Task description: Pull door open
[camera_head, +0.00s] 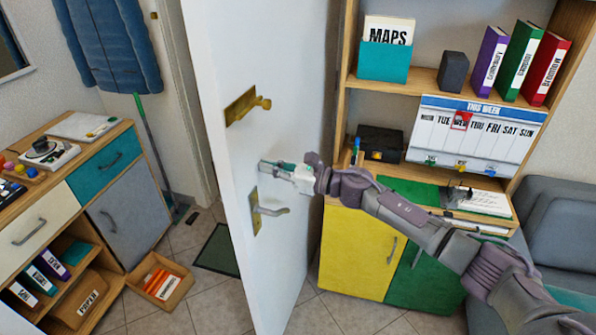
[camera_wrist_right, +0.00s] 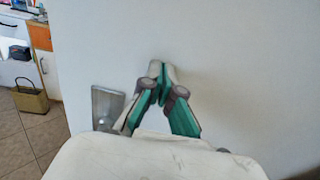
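The white door (camera_head: 235,60) stands ajar at an angle in the middle of the head view, with a gap to its left. A brass fitting (camera_head: 247,105) is on its face, and a grey lever handle (camera_head: 268,211) on a plate sits lower. My right gripper (camera_head: 264,163) is just above the lever, in front of the door face. In the wrist view its fingertips (camera_wrist_right: 162,72) meet with nothing visible between them. I cannot tell whether they touch the door. A metal plate (camera_wrist_right: 107,104), partly hidden by my gripper, shows left of the fingers. My left gripper is not in view.
A yellow and green cabinet (camera_head: 355,240) with shelves above stands right of the door. A grey sofa (camera_head: 560,225) is at far right. A sideboard (camera_head: 130,215) is at left, with a wooden box (camera_head: 145,285) on the floor beside it. A dark mat (camera_head: 215,252) lies by the gap.

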